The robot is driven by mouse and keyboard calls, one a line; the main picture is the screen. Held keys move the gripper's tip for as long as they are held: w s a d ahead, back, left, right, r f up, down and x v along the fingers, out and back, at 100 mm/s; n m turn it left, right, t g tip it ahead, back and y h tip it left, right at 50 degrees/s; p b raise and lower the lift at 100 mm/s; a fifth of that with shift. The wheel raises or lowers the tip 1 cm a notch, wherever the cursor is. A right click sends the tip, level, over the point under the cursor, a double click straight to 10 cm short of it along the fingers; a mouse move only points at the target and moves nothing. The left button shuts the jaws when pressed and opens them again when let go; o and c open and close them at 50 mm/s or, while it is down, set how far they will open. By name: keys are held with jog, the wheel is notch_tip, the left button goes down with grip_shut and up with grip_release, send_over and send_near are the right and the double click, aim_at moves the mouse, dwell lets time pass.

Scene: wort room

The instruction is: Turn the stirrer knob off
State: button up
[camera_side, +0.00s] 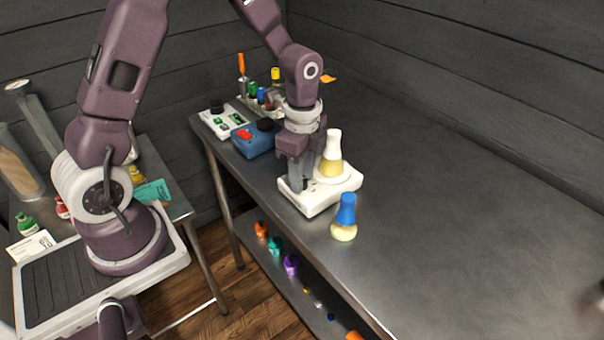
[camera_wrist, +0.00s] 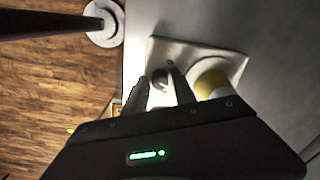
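The white stirrer (camera_side: 322,200) sits on the metal bench, and it also shows in the wrist view (camera_wrist: 212,52). A flask with pale yellow liquid (camera_side: 331,160) stands on its plate, and part of it shows in the wrist view (camera_wrist: 212,82). My gripper (camera_side: 298,184) points down over the left part of the stirrer. In the wrist view my gripper's two fingers (camera_wrist: 162,88) are apart, with the small dark knob (camera_wrist: 160,77) showing between their tips. I cannot tell whether they touch it. In the side view the fingers hide the knob, and its setting cannot be read.
A blue-topped flask (camera_side: 345,217) stands close to the stirrer's right front. A blue device with a red part (camera_side: 250,139) and a white device with green displays (camera_side: 219,121) stand behind to the left. The bench (camera_side: 460,230) is clear to the right.

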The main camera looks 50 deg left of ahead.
grip_shut()
jog(key=shift+n, duration=0.3)
jog(key=n, duration=0.3)
jog(key=shift+n, duration=0.3)
jog(key=n, duration=0.4)
jog(key=shift+n, duration=0.3)
jog(key=n, duration=0.9)
jog(key=shift+n, duration=0.3)
